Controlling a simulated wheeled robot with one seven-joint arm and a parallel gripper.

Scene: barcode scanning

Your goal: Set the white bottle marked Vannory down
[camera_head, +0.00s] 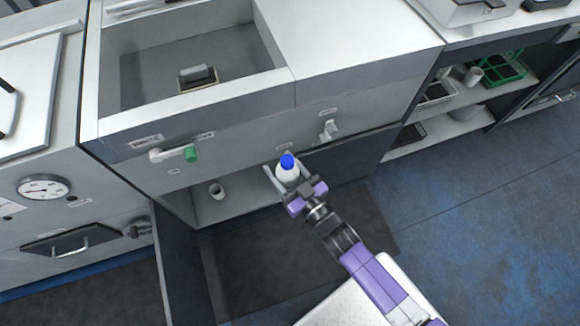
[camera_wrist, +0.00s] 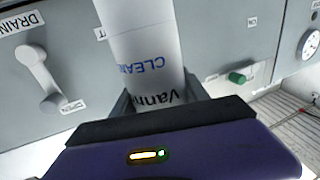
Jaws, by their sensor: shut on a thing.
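The white bottle (camera_head: 287,174) has a blue cap and is held in my gripper (camera_head: 284,179) in front of the grey cabinet. In the wrist view the bottle (camera_wrist: 146,50) fills the upper middle, with "CLEAN" in blue and the start of "Vannory" in black on its side. My gripper (camera_wrist: 160,100) is shut on it, with a dark finger on each side. In the head view the bottle stands roughly upright, near the open lower compartment of the cabinet. Its base is hidden behind my gripper.
A green-ended handle (camera_head: 190,153) and a white lever (camera_head: 328,130) stick out from the cabinet front. An open dark door (camera_head: 182,262) hangs at the lower left. A basin (camera_head: 235,68) is above. Blue floor (camera_head: 480,220) is clear at right.

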